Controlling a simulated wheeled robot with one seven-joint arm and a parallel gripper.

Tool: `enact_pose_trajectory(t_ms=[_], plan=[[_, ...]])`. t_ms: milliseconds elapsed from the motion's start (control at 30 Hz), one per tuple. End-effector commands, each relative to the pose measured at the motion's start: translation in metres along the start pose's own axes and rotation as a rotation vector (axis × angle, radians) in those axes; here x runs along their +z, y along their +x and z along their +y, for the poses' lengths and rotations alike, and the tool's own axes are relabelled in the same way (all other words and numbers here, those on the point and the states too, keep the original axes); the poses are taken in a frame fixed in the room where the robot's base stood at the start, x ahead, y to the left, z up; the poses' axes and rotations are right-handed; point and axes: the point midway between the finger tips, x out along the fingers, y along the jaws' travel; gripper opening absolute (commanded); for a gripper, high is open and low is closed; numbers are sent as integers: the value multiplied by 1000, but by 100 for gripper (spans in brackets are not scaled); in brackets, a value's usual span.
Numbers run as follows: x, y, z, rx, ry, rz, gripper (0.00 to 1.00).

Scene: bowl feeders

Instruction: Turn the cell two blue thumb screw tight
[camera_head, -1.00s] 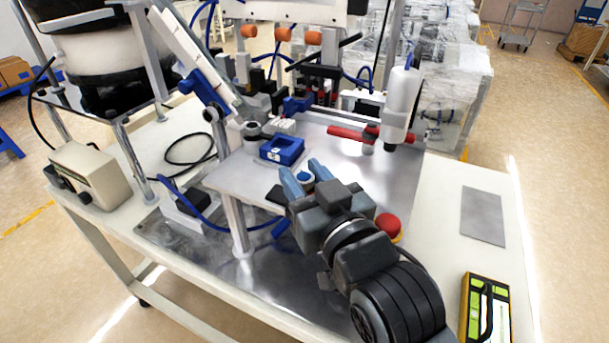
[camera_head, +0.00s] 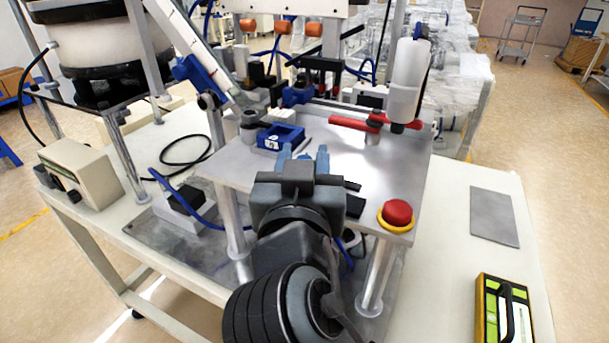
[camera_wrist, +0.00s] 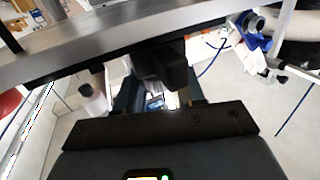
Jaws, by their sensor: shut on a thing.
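My gripper (camera_head: 303,159) is at the front edge of the raised metal plate (camera_head: 345,160), its two blue-grey fingers pointing away from the camera. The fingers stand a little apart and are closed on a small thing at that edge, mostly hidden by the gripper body. It appears to be the blue thumb screw; a small blue patch (camera_wrist: 155,103) shows between the fingers (camera_wrist: 157,97) in the wrist view. A dark block (camera_wrist: 160,72) sits just beyond it, below the plate edge (camera_wrist: 140,32). How far the screw is turned cannot be seen.
A blue block (camera_head: 281,137) lies on the plate behind the gripper. A red emergency button (camera_head: 397,213) stands on the plate's right corner. A red-handled clamp (camera_head: 356,124) and white cylinder (camera_head: 405,82) stand farther back. A bowl feeder (camera_head: 95,45) is at left.

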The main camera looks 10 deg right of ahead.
Motion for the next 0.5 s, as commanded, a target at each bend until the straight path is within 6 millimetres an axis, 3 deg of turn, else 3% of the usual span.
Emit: enact_pose_trajectory(t_ms=[500], plan=[[1,0,-1,146,-2,-2,8]])
